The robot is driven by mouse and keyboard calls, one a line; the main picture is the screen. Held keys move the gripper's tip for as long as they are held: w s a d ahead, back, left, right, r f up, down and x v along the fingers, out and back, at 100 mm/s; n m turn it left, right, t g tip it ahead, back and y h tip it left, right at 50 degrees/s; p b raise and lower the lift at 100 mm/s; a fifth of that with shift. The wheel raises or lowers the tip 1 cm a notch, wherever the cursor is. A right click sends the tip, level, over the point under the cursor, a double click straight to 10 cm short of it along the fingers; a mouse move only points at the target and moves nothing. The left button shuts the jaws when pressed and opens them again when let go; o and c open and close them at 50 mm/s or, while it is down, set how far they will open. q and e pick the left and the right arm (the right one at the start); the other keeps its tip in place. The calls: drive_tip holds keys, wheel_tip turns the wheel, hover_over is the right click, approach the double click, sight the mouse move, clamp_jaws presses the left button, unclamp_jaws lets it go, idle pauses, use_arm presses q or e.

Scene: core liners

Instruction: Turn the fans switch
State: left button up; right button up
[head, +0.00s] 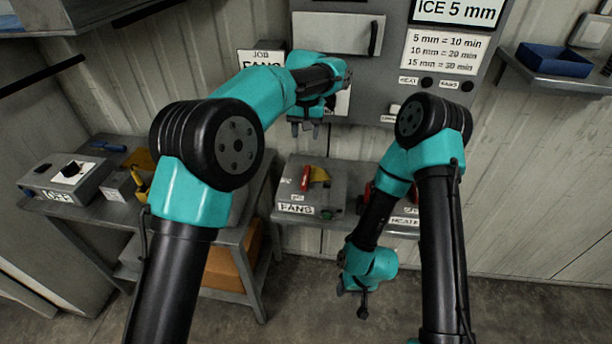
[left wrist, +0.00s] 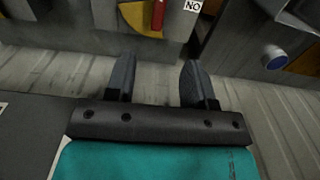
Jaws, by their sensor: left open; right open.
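The fans switch box (head: 337,194) is grey, with a "FANS" label (head: 296,209) on its front, and sits on a shelf in the middle of the head view. Its red handle (head: 305,178) stands beside a yellow piece. The red handle (left wrist: 158,14) and yellow piece (left wrist: 138,18) also show at the top of the left wrist view, near an upside-down "ON" label (left wrist: 193,6). My left gripper (head: 306,130) is open and empty, above the box in the head view and apart from the handle. My right gripper (head: 354,294) hangs low, open and empty, below the shelf.
A second box with red parts and a "HEATER" label (head: 405,222) is partly hidden behind my right arm. On the left bench stands a box with a black knob and an "OFF" label (head: 59,196). A grey wall cabinet (head: 395,60) stands behind. A blue tray (head: 553,60) sits on the right shelf.

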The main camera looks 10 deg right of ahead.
sight(306, 175)
use_arm(q)
wheel_tip(306, 175, down, 17)
drive_tip(key=shift+f, duration=0.1)
idle(0.6)
clamp_jaws()
idle(0.3)
